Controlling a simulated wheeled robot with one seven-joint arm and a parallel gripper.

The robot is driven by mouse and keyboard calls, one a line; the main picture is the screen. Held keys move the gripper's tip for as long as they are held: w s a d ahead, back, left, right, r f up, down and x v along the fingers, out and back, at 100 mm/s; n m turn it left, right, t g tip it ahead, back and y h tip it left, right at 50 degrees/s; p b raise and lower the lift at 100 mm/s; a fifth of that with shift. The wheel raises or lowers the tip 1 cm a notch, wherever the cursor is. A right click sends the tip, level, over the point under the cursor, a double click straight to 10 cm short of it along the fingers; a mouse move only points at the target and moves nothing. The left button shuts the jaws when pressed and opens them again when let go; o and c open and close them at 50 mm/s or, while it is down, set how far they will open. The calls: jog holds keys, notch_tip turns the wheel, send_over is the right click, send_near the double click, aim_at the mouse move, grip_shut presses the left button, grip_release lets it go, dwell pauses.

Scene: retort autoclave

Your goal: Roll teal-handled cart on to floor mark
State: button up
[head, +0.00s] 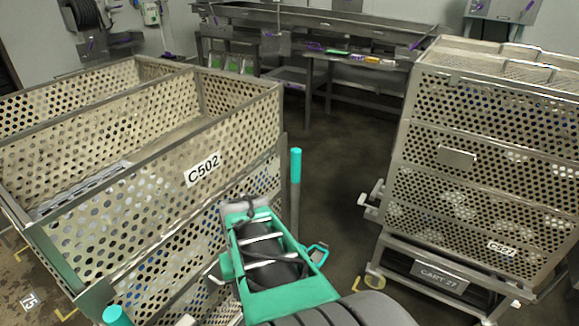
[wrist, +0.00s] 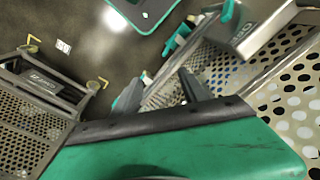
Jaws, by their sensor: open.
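The teal-handled cart (head: 150,195) stands at the left in the head view, a perforated metal basket labelled C502. One teal handle (head: 295,165) stands upright at its right corner. Another teal handle tip (head: 117,316) shows at its near corner. Yellow floor corner marks (head: 66,314) and a tag reading 15 (head: 28,301) lie at the lower left. My gripper (wrist: 165,90) is open in the wrist view, with perforated metal beyond its fingers and a teal handle (wrist: 228,10) farther off. In the head view my arm's end is beside the cart's right side; the fingertips cannot be made out.
A second perforated cart, plated CART 27 (head: 440,275), stands at the right and also shows in the wrist view (wrist: 42,85). Dark floor (head: 345,180) lies open between the carts. A long metal table (head: 340,50) stands at the back wall.

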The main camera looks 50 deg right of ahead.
jog(key=s+d+f+m+y, duration=0.3)
jog(key=s+d+f+m, duration=0.2)
jog(key=s+d+f, duration=0.3)
jog(key=n+t+h, duration=0.6)
jog(key=t+h, duration=0.5)
jog(key=t, duration=0.4)
send_near(298, 170)
jog(key=x, duration=0.4)
jog(key=shift+w+p, duration=0.1)
jog(key=shift+p, duration=0.45)
jog(key=p+x, duration=0.2)
jog(key=x, duration=0.5)
jog(key=shift+r, duration=0.15)
jog(key=shift+w+d, duration=0.15)
jog(key=shift+w, duration=0.05)
jog(key=shift+c, duration=0.2)
grip_shut()
